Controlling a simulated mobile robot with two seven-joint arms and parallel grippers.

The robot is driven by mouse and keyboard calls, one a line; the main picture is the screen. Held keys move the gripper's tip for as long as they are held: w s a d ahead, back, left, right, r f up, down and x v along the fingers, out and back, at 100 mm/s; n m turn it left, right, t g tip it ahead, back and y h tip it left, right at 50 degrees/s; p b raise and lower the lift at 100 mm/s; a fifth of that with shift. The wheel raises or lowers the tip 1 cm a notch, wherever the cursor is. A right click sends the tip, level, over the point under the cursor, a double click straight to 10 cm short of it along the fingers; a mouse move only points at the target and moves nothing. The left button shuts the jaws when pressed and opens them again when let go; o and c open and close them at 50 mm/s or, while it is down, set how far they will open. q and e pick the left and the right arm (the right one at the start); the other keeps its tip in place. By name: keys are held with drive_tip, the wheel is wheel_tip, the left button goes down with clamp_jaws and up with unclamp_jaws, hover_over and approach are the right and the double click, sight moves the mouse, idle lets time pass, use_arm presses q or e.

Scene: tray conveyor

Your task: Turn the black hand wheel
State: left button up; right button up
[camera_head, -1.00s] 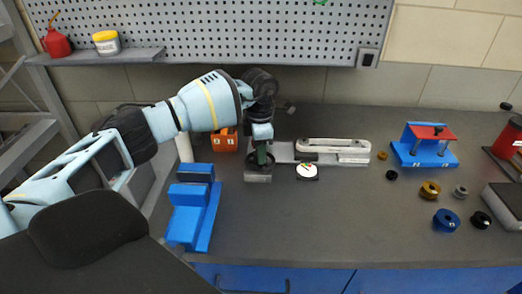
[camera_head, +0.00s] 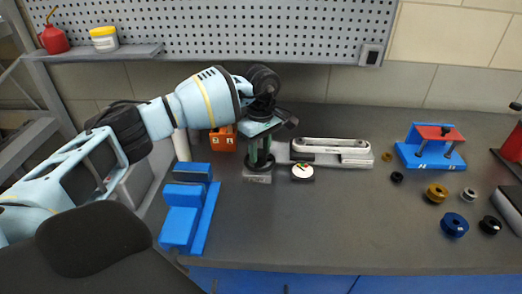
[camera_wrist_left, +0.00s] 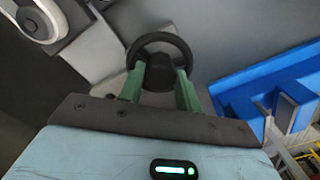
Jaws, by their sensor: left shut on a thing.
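The black hand wheel (camera_wrist_left: 159,39) shows in the left wrist view as a dark ring with a thick hub. In the head view it sits on a grey metal base (camera_head: 257,177) at the left end of the small conveyor (camera_head: 330,146), partly hidden by the gripper. My left gripper (camera_head: 261,155) reaches down over the wheel. In the left wrist view its two green fingers (camera_wrist_left: 160,72) are shut on the wheel, one on each side of the hub. A white round dial (camera_head: 302,171) with a dark edge stands beside the wheel. My right gripper is not in view.
A blue stepped block (camera_head: 182,221) stands left of the wheel, and an orange block (camera_head: 222,138) stands behind it. A blue and red fixture (camera_head: 430,148) and several round parts lie at right. The middle front of the bench is clear.

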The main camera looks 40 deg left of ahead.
sight(261, 152)
use_arm(q)
drive_tip(key=m, duration=0.4)
drive_tip(key=shift+f+b, duration=0.1)
drive_tip(key=shift+b, duration=0.3)
drive_tip(key=shift+m, duration=1.9)
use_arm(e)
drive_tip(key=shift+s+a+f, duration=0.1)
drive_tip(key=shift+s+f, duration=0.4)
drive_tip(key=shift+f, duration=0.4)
use_arm(q)
drive_tip(key=shift+b, duration=0.3)
drive_tip(key=o, duration=1)
drive_tip(key=shift+c, duration=0.2)
wheel_tip(261, 152, up, 8)
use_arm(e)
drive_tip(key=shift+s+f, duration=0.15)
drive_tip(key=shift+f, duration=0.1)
